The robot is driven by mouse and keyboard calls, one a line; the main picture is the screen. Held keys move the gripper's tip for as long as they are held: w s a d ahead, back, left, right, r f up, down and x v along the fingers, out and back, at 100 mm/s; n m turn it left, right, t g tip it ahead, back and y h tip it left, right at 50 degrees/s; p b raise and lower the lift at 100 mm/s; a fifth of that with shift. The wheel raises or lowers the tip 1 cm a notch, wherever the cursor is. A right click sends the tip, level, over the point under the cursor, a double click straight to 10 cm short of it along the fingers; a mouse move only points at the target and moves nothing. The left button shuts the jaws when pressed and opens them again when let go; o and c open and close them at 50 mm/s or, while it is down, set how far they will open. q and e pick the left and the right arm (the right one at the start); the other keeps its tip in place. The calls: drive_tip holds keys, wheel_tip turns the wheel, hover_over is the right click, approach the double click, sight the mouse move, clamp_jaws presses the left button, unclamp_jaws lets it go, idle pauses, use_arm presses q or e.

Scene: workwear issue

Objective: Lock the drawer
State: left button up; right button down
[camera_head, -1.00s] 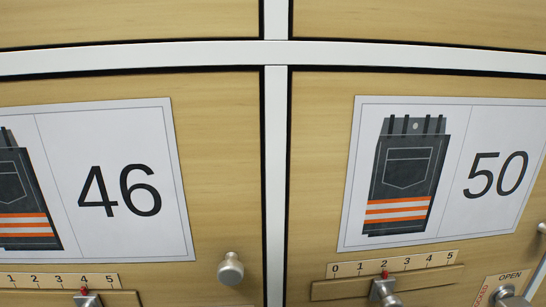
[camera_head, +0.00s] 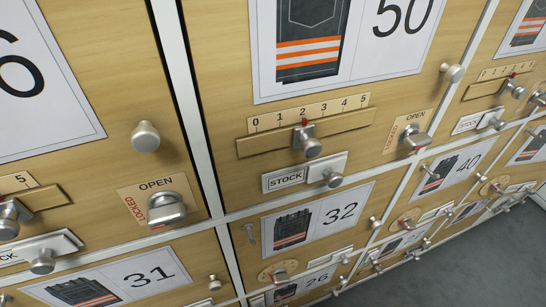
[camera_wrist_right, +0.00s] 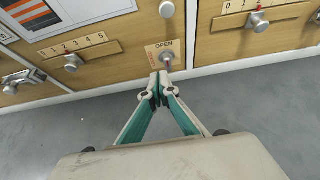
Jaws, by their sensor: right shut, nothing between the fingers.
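In the head view, the wooden drawer 50 (camera_head: 225,100) has a lock lever (camera_head: 414,139) on a plate marked OPEN and LOCKED. The drawer with a number ending in 6 (camera_head: 100,30) has a similar lock lever (camera_head: 167,208) at its lower right. Both drawers look closed. In the right wrist view, my right gripper (camera_wrist_right: 159,77) is shut and empty, its fingertips close below a lock plate (camera_wrist_right: 153,49) marked OPEN. I cannot tell whether they touch its lever. Neither gripper shows in the head view.
Drawer 50 also has a slider knob (camera_head: 307,142) on a 0–5 scale and a STOCK plate (camera_head: 290,180). Drawers 31 (camera_head: 150,275) and 32 (camera_head: 345,211) lie below. Round knobs stick out along the front. Grey floor (camera_head: 490,260) is clear at lower right.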

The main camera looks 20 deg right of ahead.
sight(334, 291)
drive_tip(key=shift+d, duration=0.1)
drive_tip(key=shift+w+d+f, duration=0.1)
drive_tip(key=shift+w+d, duration=0.35)
drive_tip(key=shift+w, duration=0.6)
drive_tip(key=shift+w+d, duration=0.4)
drive_tip(key=shift+w, duration=0.6)
drive_tip(key=shift+w+d+f, duration=0.1)
drive_tip(key=shift+w+d, duration=0.35)
drive_tip(key=shift+w, duration=0.6)
drive_tip(key=shift+a+f, duration=0.15)
drive_tip(key=shift+f, duration=0.05)
drive_tip(key=shift+s+a, duration=0.2)
drive_tip(key=shift+a, duration=0.85)
drive_tip(key=shift+w+a, duration=0.1)
drive_tip(key=shift+a, duration=0.25)
drive_tip(key=shift+r, duration=0.1)
